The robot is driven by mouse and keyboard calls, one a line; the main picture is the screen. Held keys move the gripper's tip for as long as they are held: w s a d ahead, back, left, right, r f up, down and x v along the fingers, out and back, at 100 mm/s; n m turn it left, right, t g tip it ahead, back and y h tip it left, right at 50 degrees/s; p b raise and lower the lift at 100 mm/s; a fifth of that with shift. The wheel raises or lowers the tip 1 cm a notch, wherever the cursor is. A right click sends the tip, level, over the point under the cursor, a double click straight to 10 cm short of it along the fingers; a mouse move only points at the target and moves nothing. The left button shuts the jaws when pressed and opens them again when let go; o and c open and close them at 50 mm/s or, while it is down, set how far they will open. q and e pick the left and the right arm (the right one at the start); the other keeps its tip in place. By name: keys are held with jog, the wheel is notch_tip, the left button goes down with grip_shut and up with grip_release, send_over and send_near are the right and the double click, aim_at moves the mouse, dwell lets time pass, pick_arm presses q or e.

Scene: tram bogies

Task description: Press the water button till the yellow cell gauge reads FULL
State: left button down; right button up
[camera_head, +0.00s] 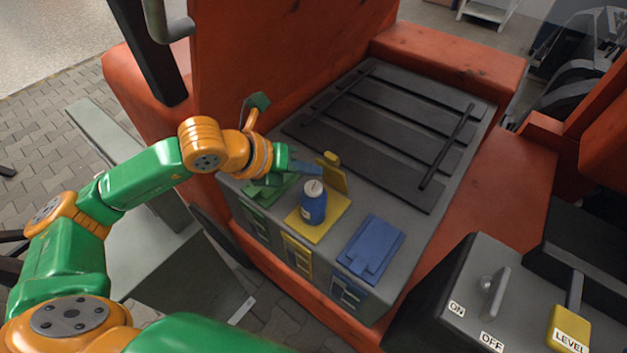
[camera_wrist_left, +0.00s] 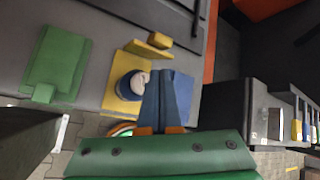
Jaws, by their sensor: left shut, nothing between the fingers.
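A blue bottle (camera_head: 313,203) with a pale round top, possibly the water button, stands upright on the yellow cell plate (camera_head: 328,222); it also shows in the left wrist view (camera_wrist_left: 128,86). A yellow flap (camera_head: 332,174) stands raised behind it. The yellow cell gauge (camera_head: 298,256) is on the box's front face; its reading is too small to tell. My left gripper (camera_head: 308,168) is shut and empty, just behind and above the bottle, near the flap. In the left wrist view its fingers (camera_wrist_left: 166,78) appear beside the bottle's top. My right gripper is out of view.
A green lid (camera_head: 268,188) and a blue lid (camera_head: 370,248) lie on either side of the yellow plate on the grey box. Dark slats (camera_head: 385,125) cover the rear. A red wall rises behind my arm. A control box with a lever (camera_head: 493,290) stands at the right.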

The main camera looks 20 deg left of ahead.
aim_at(310, 190)
pick_arm(q)
notch_tip(310, 190, up, 3)
jog(key=shift+r+p, duration=0.15)
jog(key=shift+p, duration=0.7)
